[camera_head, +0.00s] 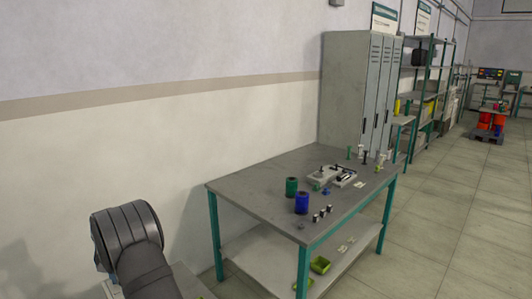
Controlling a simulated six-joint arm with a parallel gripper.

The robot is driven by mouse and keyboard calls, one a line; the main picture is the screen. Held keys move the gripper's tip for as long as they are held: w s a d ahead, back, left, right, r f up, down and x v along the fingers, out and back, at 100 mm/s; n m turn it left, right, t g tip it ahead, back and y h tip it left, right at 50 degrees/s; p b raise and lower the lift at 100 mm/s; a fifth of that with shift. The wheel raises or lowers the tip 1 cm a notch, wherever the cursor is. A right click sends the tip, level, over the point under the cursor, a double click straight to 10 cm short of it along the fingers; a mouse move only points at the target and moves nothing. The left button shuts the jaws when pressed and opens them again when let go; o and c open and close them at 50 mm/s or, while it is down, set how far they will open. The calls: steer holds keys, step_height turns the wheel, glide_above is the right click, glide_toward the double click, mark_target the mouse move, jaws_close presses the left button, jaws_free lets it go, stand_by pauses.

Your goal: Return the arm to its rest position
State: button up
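Part of my arm (135,245) shows at the lower left, left of the workbench. It is dark grey and rounded. My gripper is not visible in this view. The grey workbench (245,180) with green legs stands in the middle. On it are a green spool (291,187) and a blue spool (301,203), both upright. A light winding fixture (328,176) with dark parts sits behind them. Several small dark and silver cylinders (322,214) stand near the front edge. All these stand clear of the visible part of my arm.
A grey locker cabinet (345,85) stands behind the bench against the wall. Green-framed shelves (420,85) run further back. A yellow-green bin (320,265) lies on the bench's lower shelf (260,245). The tiled floor (440,220) at right is clear.

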steer(key=m, duration=0.8)
steer(key=shift+r+m, duration=0.3)
steer(key=shift+r, duration=0.4)
